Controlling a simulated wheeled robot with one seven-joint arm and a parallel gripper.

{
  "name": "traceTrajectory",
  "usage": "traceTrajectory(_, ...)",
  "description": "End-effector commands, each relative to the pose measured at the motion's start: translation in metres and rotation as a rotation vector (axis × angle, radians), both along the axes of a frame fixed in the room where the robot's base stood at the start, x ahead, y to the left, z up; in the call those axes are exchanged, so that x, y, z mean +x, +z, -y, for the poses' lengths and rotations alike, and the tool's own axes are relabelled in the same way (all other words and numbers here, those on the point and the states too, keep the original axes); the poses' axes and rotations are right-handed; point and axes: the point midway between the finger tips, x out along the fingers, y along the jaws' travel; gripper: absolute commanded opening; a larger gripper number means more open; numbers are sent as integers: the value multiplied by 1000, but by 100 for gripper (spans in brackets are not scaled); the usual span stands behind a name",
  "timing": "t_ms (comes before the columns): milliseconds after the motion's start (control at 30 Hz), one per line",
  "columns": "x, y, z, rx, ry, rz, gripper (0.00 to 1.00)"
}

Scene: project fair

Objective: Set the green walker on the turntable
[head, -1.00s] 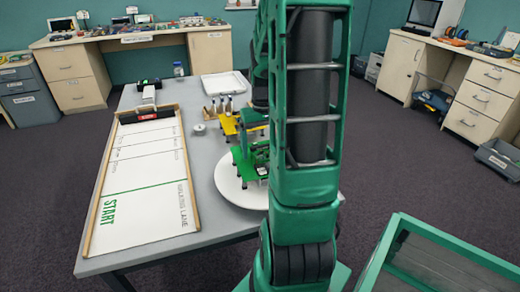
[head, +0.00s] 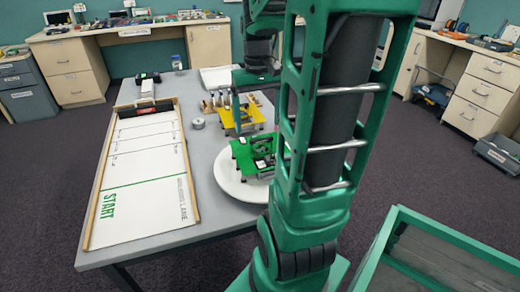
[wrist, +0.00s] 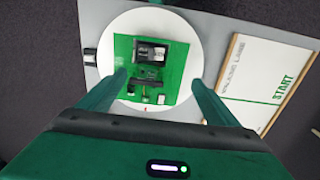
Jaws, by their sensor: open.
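The green walker (head: 252,154) stands on the white round turntable (head: 232,188) near the right side of the grey table. In the wrist view the walker (wrist: 171,73) lies within the disc of the turntable (wrist: 189,45), a little below its middle. My gripper (wrist: 158,80) is open above the walker, with one finger on each side and gaps between fingers and walker. In the head view my arm covers the right part of the turntable and the gripper's fingertips are hard to make out.
A yellow walker (head: 240,120) stands just behind the turntable. The walking lane board (head: 145,180) lies to the left, with a grey roll (head: 198,123) between. A white tray (head: 218,77) is at the back. A green-framed case (head: 425,250) stands at the front right.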

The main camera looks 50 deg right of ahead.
Motion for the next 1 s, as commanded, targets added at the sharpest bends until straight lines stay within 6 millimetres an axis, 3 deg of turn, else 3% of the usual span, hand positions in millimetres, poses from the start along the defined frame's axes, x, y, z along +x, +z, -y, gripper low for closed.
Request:
traceTrajectory(33, -13, 0, -21, -4, 7, 3, 84)
traceTrajectory(200, -60, -11, -75, 0, 4, 4, 84)
traceTrajectory(400, -101, -29, -110, 15, 3, 5, 84)
traceTrajectory(567, -113, -36, -116, 21, 2, 4, 84)
traceTrajectory(1000, -113, -36, -116, 22, 1, 3, 84)
